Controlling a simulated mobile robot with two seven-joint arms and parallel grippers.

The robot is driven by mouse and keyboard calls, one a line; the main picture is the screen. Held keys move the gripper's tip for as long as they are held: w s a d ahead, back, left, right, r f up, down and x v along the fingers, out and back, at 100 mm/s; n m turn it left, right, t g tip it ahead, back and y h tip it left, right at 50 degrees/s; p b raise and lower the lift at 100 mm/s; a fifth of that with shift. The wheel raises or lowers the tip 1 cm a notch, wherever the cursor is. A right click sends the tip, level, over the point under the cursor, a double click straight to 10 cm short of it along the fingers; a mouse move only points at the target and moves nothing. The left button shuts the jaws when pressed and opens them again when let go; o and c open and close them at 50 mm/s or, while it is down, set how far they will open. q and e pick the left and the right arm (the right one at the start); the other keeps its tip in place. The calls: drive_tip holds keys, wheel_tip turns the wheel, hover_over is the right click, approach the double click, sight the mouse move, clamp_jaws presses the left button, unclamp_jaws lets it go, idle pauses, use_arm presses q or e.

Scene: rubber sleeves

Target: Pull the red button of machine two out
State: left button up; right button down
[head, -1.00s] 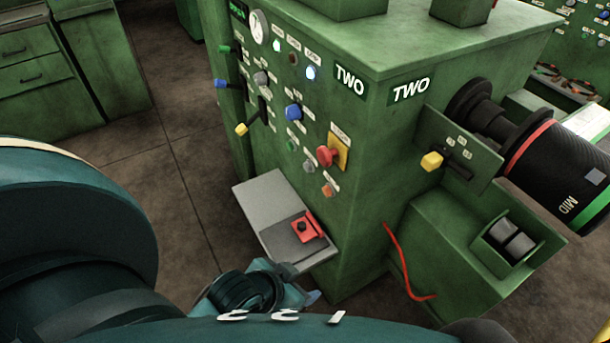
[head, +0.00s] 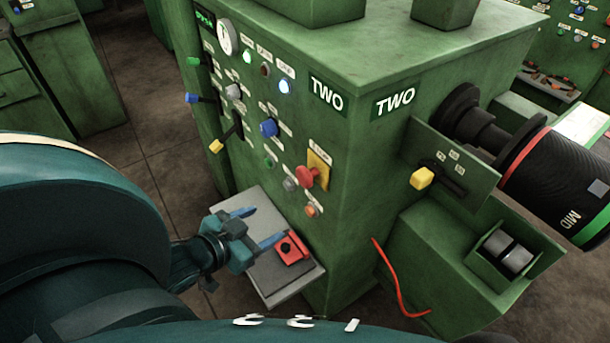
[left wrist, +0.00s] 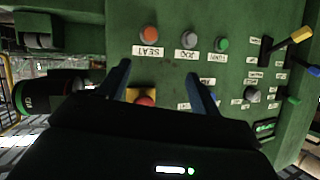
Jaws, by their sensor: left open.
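Machine two (head: 345,150) is a green cabinet marked TWO. Its red button (head: 307,177) is a mushroom knob on a yellow plate (head: 319,166) on the front panel, near the right corner. My left gripper (head: 264,225) is open and empty, below and to the left of the red button, over the grey shelf. In the left wrist view the red button (left wrist: 145,101) shows between the two fingers (left wrist: 160,85), apart from them and partly hidden by the gripper body. My right gripper is not in view.
A grey shelf (head: 262,284) with a red block (head: 291,247) juts out under the panel. Orange (head: 311,210) and grey (head: 289,183) buttons sit close below the red one. Levers, including a yellow-tipped one (head: 216,146), stick out at left. A black cylinder (head: 550,160) projects at right.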

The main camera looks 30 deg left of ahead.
sight(301, 179)
use_arm(q)
wheel_tip(301, 179, up, 7)
drive_tip(key=a+m+t+h, duration=0.2)
drive_tip(key=m+t+h, duration=0.2)
drive_tip(key=h, duration=0.2)
drive_tip(key=x, duration=0.6)
drive_tip(key=d+x, duration=0.1)
drive_tip(key=x, duration=0.5)
drive_tip(key=shift+d+f, duration=0.15)
drive_tip(key=shift+f, duration=0.05)
drive_tip(key=shift+c, duration=0.2)
drive_tip(key=c, duration=1.3)
drive_tip(key=shift+p+v, duration=0.95)
drive_tip(key=o, duration=1.3)
